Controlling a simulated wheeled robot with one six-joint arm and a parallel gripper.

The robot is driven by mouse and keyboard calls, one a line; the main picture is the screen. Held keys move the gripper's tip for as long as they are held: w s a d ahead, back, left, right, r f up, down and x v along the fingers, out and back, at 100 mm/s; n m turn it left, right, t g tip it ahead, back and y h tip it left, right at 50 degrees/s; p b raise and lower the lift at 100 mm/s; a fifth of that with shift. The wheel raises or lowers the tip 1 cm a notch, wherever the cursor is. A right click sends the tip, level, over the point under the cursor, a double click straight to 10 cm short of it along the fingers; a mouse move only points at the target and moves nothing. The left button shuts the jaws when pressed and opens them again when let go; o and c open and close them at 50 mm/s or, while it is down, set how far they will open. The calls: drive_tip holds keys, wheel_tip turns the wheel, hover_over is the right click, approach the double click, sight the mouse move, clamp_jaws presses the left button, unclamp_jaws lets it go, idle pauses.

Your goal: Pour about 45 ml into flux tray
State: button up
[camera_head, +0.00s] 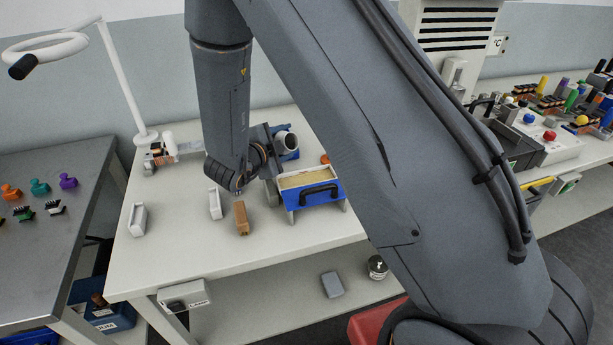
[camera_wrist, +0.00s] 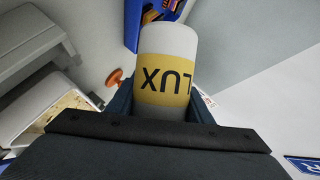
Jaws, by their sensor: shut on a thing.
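My gripper (camera_head: 272,145) is shut on a white flux bottle (camera_head: 285,140), held above the back of the light table. In the wrist view, the bottle (camera_wrist: 168,55) sits between the fingers (camera_wrist: 160,108), with a yellow label showing "LUX" upside down. The bottle looks tilted in the head view; its opening and any flow cannot be made out. A blue box with a black handle (camera_head: 322,202) and a tan top stands just in front of my gripper. No readable label marks a flux tray, so I cannot tell whether this is it.
A brown block (camera_head: 241,218) and white holders (camera_head: 215,204) (camera_head: 138,219) stand left of the blue box. A white lamp stand (camera_head: 122,85) rises at the back left. An orange knob (camera_wrist: 115,77) shows in the wrist view.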

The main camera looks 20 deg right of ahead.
drive_tip(key=p, duration=0.1)
drive_tip(key=n+g+p, duration=0.1)
drive_tip(key=p, duration=0.1)
drive_tip(key=shift+s+d+r+n, duration=0.15)
drive_tip(key=shift+s+d+n, duration=0.1)
drive_tip(key=shift+s+n, duration=0.1)
drive_tip(key=n+g+p, duration=0.1)
drive_tip(key=p, duration=0.1)
drive_tip(key=shift+s+d+r+h+p, duration=0.1)
drive_tip(key=shift+r+h+p, duration=0.1)
drive_tip(key=shift+h+p, duration=0.2)
drive_tip(key=shift+w+a+f+n+g+h+p, duration=0.1)
drive_tip(key=shift+w+n+g+h+p, duration=0.25)
drive_tip(key=shift+n+g, duration=0.35)
drive_tip(key=shift+w+a+f+n+g+h+p, duration=0.15)
drive_tip(key=shift+w+n+g+h+p, duration=0.25)
drive_tip(key=shift+n, duration=0.55)
drive_tip(key=shift+w+a+n+g+h+p, duration=0.15)
drive_tip(key=shift+w+n+g+p, duration=0.1)
drive_tip(key=shift+n+g, duration=0.45)
drive_tip(key=shift+d, duration=0.1)
